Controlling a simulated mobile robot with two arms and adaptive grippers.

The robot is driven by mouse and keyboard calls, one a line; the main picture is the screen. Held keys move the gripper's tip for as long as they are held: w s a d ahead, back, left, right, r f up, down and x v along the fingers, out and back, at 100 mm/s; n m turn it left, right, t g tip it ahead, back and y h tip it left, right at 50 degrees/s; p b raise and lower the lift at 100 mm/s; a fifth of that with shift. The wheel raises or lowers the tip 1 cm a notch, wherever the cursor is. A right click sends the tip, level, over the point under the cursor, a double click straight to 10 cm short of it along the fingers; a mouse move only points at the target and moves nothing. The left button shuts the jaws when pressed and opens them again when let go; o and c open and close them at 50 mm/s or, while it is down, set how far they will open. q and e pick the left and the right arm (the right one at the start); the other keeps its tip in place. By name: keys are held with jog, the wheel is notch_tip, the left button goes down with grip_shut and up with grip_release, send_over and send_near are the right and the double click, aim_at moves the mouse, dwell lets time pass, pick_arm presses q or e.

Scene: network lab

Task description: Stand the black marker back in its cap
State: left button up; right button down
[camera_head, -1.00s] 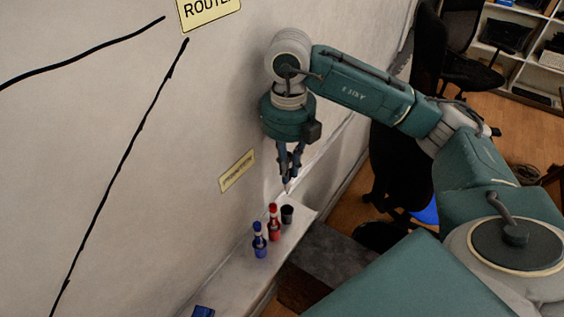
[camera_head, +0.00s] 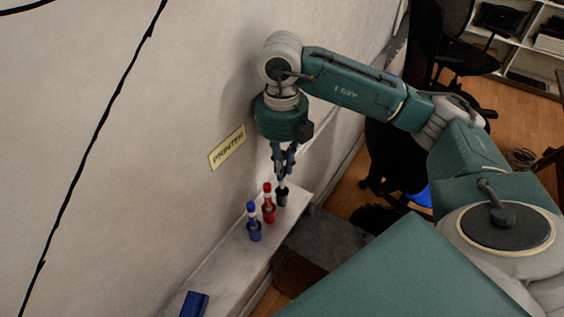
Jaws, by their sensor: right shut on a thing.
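My right gripper (camera_head: 284,172) is shut on the black marker (camera_head: 282,184), which points down, roughly upright. Only a short pale part of the marker shows below the fingers. Its lower end meets the mouth of the black cap (camera_head: 282,198), which stands at the far end of the white ledge (camera_head: 232,262). I cannot tell how deep the marker sits in the cap. My left gripper is not in view.
A red marker (camera_head: 268,204) and a blue marker (camera_head: 254,223) stand on the ledge just left of the black cap. A blue block (camera_head: 194,304) lies at the near end. The whiteboard wall, with a yellow PRINTER label (camera_head: 227,148), runs close behind.

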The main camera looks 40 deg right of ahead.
aim_at(282, 188)
jog(key=shift+f+b, duration=1.6)
jog(key=shift+f, duration=0.65)
jog(key=c, duration=1.7)
grip_release()
jog(key=shift+o, duration=0.2)
jog(key=shift+r, duration=0.15)
notch_tip(282, 188, up, 12)
jog(key=shift+f, duration=0.1)
